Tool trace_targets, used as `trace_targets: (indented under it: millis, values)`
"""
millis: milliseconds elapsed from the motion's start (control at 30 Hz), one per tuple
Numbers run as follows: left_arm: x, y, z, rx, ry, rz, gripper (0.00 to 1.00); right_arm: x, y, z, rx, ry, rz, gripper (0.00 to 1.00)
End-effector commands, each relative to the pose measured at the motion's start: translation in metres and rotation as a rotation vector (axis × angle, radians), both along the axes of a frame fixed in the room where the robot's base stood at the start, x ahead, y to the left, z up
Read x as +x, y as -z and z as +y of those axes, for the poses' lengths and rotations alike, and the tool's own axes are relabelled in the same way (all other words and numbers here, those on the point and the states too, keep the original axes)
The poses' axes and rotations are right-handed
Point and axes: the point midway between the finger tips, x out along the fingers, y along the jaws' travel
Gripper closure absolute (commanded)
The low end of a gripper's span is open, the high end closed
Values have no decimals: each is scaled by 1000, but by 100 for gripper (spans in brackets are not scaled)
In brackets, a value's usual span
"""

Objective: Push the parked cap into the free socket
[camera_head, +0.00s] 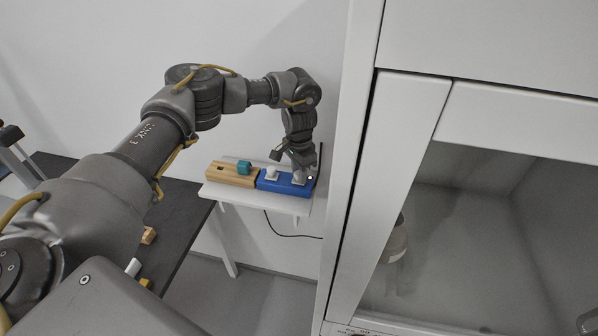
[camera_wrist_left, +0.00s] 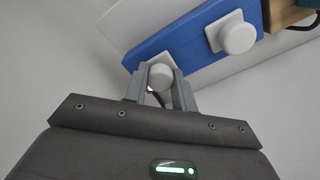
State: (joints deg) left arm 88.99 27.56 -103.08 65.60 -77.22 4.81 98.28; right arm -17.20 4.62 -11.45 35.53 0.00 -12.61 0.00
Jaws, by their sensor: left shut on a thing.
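A blue block (camera_head: 285,184) lies on a small white shelf. It bears two white caps with round heads. My left gripper (camera_head: 299,176) reaches down to the right-hand white cap. In the left wrist view its fingers (camera_wrist_left: 160,90) are shut on this white cap (camera_wrist_left: 161,77), at the edge of the blue block (camera_wrist_left: 190,48). The other white cap (camera_wrist_left: 238,38) stands on the blue block on a square base; it also shows in the head view (camera_head: 271,174). Whether the held cap is seated is hidden. My right gripper is not in view.
A wooden block (camera_head: 226,177) with a dark opening and a teal piece (camera_head: 244,167) adjoins the blue block on the left. The white shelf (camera_head: 270,204) has a narrow bare front strip. A tall white cabinet (camera_head: 352,150) stands close on the right. A dark table (camera_head: 180,215) is left.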

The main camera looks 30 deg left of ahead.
Motion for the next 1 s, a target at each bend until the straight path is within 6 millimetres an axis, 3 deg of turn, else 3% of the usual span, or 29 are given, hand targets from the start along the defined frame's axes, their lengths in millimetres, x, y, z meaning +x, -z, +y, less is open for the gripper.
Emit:
trace_targets:
  millis: [133, 167, 333, 533, 700, 1000]
  values:
    - [0, 0, 0, 0, 0, 0, 96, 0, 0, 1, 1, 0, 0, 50]
    - [0, 0, 0, 0, 0, 0, 71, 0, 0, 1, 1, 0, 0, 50]
    - [0, 0, 0, 0, 1, 0, 49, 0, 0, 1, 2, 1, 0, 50]
    - [0, 0, 0, 0, 1, 0, 48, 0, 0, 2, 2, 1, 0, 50]
    - [0, 0, 0, 0, 0, 0, 30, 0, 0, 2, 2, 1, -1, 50]
    - [0, -2, 0, 0, 0, 0, 30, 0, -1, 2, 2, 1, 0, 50]
